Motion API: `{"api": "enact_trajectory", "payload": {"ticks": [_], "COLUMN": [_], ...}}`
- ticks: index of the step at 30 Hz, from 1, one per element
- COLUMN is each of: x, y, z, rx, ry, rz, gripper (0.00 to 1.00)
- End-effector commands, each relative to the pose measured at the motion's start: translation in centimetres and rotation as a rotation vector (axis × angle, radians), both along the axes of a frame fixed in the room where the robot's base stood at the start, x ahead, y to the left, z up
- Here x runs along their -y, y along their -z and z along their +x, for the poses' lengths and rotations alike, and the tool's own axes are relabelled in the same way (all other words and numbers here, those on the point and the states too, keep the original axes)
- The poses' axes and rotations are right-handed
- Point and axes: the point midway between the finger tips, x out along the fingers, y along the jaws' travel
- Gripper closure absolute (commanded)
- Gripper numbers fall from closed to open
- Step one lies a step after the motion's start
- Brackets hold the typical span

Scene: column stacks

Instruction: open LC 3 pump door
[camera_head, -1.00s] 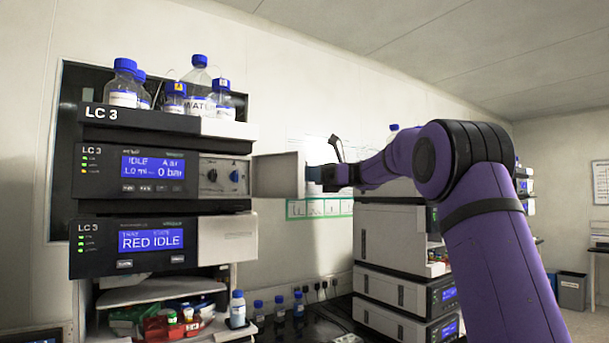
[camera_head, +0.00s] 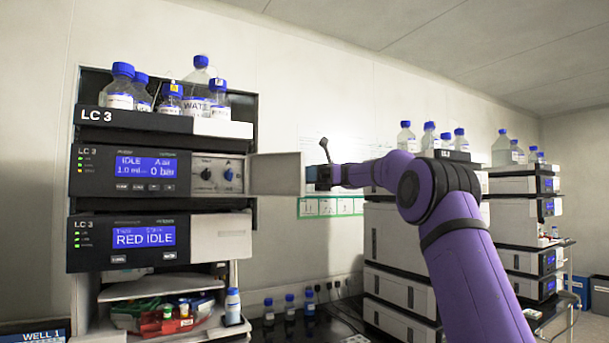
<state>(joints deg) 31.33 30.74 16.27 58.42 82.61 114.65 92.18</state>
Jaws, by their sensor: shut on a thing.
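The LC 3 pump (camera_head: 128,172) is the module with the "IDLE" and "0 bar" screen, in the stack at left. Its door (camera_head: 275,174) is a pale panel swung out to the right, hinged at the pump's right side. The pump's front with two knobs (camera_head: 217,176) is uncovered. My gripper (camera_head: 312,179) is at the door's free right edge and is shut on it. The fingertips are small and partly hidden by the door and the wrist.
Solvent bottles (camera_head: 195,98) with blue caps stand on top of the LC 3 stack. The RED IDLE module (camera_head: 145,240) is below the pump. Small bottles (camera_head: 289,307) stand on the bench. Another instrument stack (camera_head: 398,244) stands behind my arm at right.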

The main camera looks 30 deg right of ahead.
Motion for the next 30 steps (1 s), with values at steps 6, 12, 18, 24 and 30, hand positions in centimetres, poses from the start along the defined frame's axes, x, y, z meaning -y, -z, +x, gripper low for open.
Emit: {"api": "enact_trajectory", "payload": {"ticks": [6, 12, 18, 24, 30], "x": [-0.1, -0.1, 0.2, 2.4, 5.9], "y": [0.0, 0.0, 0.0, 0.1, 0.1], "z": [0.0, 0.0, 0.1, 0.4, 0.7], "rx": [-0.002, -0.001, 0.000, 0.000, 0.003], "ry": [-0.001, 0.000, 0.001, 0.003, 0.003], "rz": [0.000, 0.000, 0.000, 0.002, 0.003], "gripper": [0.84, 0.71, 0.71, 0.71, 0.71]}}
